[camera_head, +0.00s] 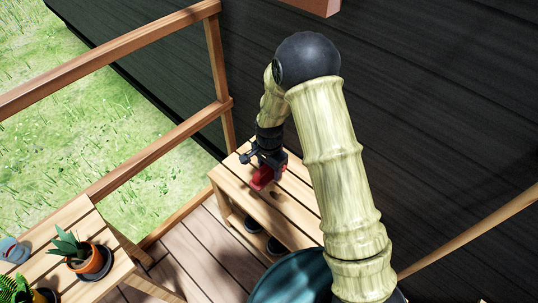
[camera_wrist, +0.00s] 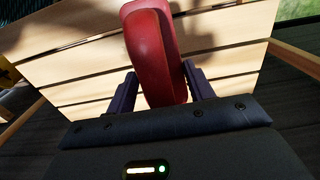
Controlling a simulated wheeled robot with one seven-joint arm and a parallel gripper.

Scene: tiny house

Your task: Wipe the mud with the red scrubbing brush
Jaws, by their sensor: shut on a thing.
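My gripper (camera_head: 266,163) is over the slatted wooden bench (camera_head: 229,178), close to its top. It is shut on the red scrubbing brush (camera_head: 262,177). In the wrist view the brush (camera_wrist: 154,45) sits between the two dark fingers of my gripper (camera_wrist: 160,84) and points away from the palm. The brush's bristles are hidden, and I cannot tell whether it touches the slats. Small dark patches show on the bench top beside the brush; I cannot tell whether they are mud or shadow.
Dark shoes (camera_head: 253,226) sit on the bench's lower shelf. A dark plank wall (camera_head: 430,100) stands behind the bench, and a wooden railing (camera_head: 120,45) is at the left. A table (camera_head: 80,213) at lower left holds a potted plant (camera_head: 88,261). A teal round thing (camera_head: 290,280) is in front.

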